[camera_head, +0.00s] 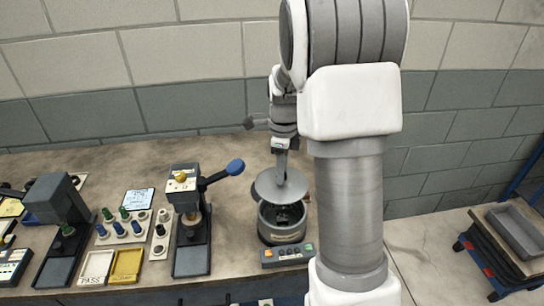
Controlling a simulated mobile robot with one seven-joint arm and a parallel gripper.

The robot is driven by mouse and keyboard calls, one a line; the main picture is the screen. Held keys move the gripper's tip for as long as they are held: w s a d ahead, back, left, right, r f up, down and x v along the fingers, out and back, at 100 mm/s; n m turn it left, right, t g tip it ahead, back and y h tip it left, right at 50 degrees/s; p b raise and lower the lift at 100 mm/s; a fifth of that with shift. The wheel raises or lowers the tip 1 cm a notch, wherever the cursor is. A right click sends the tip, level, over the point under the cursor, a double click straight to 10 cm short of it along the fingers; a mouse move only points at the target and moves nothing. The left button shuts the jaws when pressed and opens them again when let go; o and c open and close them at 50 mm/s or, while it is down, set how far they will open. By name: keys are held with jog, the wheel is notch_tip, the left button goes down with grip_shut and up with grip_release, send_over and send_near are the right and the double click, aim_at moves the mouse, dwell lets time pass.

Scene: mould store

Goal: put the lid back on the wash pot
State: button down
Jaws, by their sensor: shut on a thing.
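The wash pot (270,228) is a round dark grey pot with a lighter rim, standing on the bench in the centre of the head view. The lid (268,193) is a grey disc over the back of the pot, tilted and not covering the front of its mouth. Dark contents show inside the pot through the uncovered part. My gripper (282,178) is above the lid at its middle, pointing down and shut on it. The lid's knob and the fingertips are hard to make out. Whether the lid touches the rim cannot be told.
A control panel (286,255) with buttons sits in front of the pot. A press (190,225) with a blue-knobbed lever (235,167) stands to the left. A cart (505,240) stands at right.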

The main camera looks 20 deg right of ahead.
aim_at(283, 189)
jog(key=shift+s+a+r, duration=0.15)
jog(key=shift+s+a, duration=0.05)
jog(key=shift+s, duration=0.4)
jog(key=shift+s+a+r, duration=0.1)
jog(key=shift+s+a, duration=0.1)
jog(key=shift+s, duration=0.4)
notch_tip(283, 189, down, 4)
jog(key=b, duration=0.3)
jog(key=shift+f, duration=0.25)
jog(key=shift+f+b, duration=0.8)
jog(key=shift+f, duration=0.15)
jog(key=shift+f, duration=0.15)
dwell(0.8)
jog(key=shift+c, duration=0.2)
grip_release()
jog(key=shift+p, duration=0.3)
